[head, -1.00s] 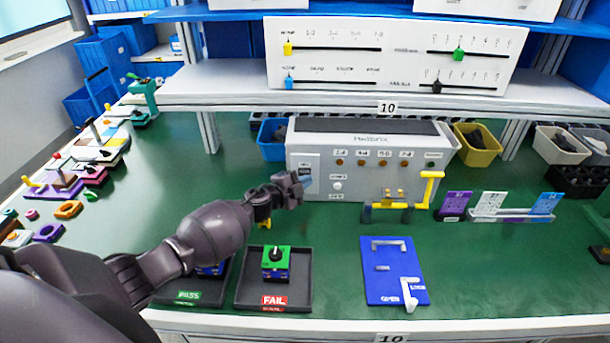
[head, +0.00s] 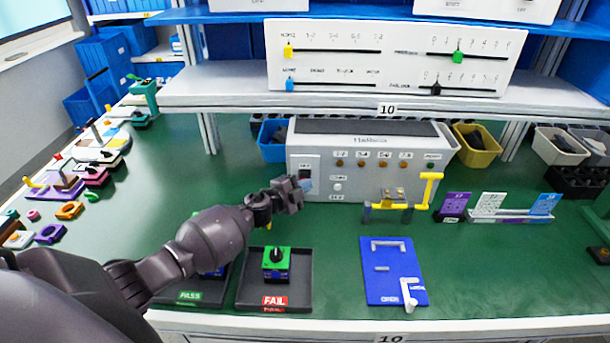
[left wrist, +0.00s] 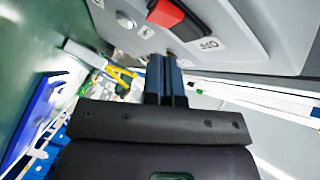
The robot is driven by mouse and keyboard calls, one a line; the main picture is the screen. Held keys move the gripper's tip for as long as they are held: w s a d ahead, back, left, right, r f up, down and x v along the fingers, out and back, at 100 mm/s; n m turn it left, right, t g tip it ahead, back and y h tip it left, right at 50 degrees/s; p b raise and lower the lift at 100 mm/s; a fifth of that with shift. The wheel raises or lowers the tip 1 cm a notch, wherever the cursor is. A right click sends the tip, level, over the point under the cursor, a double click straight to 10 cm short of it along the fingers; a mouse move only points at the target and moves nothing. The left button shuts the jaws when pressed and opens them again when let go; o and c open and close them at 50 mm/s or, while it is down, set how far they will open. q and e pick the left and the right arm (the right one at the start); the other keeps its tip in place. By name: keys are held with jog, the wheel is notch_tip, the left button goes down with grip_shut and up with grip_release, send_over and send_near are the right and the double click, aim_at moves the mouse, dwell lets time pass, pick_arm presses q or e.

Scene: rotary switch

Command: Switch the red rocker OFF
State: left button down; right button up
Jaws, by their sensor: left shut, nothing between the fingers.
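The red rocker (left wrist: 168,12) sits in a black surround on the panel face, large at the top of the left wrist view. In the head view the rocker (head: 305,174) is a small dark and red patch at the panel's left end, partly beside the fingertips. My left gripper (head: 306,185) is shut and empty, its tips at the panel just below the rocker. In the left wrist view its fingers (left wrist: 164,62) point at the panel below the rocker; whether they touch it I cannot tell. My right gripper is not in view.
The grey-white test panel (head: 330,160) stands on the green bench. A yellow clamp fixture (head: 392,205) stands in front of it. A black FAIL tray (head: 300,280) holds a green switch block (head: 276,262) below my arm. A blue board (head: 390,285) lies to the right.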

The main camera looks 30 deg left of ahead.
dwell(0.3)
pick_arm(q)
jog(key=s, duration=0.1)
jog(key=s+d+p, duration=0.1)
jog(key=s, duration=0.1)
jog(key=s+d, duration=0.1)
jog(key=shift+s+d+f, duration=0.1)
jog(key=shift+s+f, duration=0.15)
jog(key=shift+f, duration=0.1)
dwell(0.4)
